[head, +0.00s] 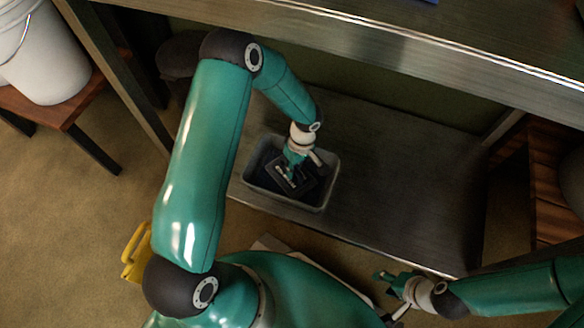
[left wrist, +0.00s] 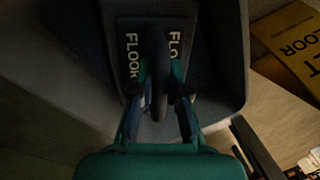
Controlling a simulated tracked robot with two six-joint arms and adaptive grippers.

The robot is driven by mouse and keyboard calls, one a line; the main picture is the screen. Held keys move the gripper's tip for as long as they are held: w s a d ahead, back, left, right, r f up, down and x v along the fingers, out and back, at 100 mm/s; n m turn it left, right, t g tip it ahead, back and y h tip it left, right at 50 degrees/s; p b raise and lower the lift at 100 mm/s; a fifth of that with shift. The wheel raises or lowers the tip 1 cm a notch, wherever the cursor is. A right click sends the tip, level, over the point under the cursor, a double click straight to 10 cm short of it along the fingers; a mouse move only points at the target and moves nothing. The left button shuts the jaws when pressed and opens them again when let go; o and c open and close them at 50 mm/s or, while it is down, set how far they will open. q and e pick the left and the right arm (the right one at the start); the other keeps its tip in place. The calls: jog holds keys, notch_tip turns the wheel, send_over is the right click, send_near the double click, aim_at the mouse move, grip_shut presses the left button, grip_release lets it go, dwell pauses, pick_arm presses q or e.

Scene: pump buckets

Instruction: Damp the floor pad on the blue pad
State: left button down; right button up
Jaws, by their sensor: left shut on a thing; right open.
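A grey tub (head: 318,205) stands on the lower shelf; its wall also shows in the left wrist view (left wrist: 237,60). A dark floor pad (head: 281,177) with white "FLOOR" lettering is inside the tub, and it shows in the left wrist view (left wrist: 130,25). My left gripper (head: 290,167) reaches down into the tub and is shut on the floor pad's dark handle. A dark blue surface, seemingly the blue pad (left wrist: 212,65), lies in the tub around and below the floor pad; whether they touch is unclear. My right gripper (head: 388,292) is open and empty, outside the shelf's front edge.
The steel table top (head: 420,55) overhangs the lower shelf (head: 400,170), which is bare right of the tub. A white bucket (head: 45,60) stands on a wooden stool (head: 75,105) at left. A yellow lettered panel (left wrist: 290,45) lies beside the tub in the wrist view.

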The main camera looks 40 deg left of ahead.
pick_arm(q)
jog(key=shift+r+p, duration=1.7)
jog(key=shift+r, duration=1.8)
jog(key=shift+w, duration=0.1)
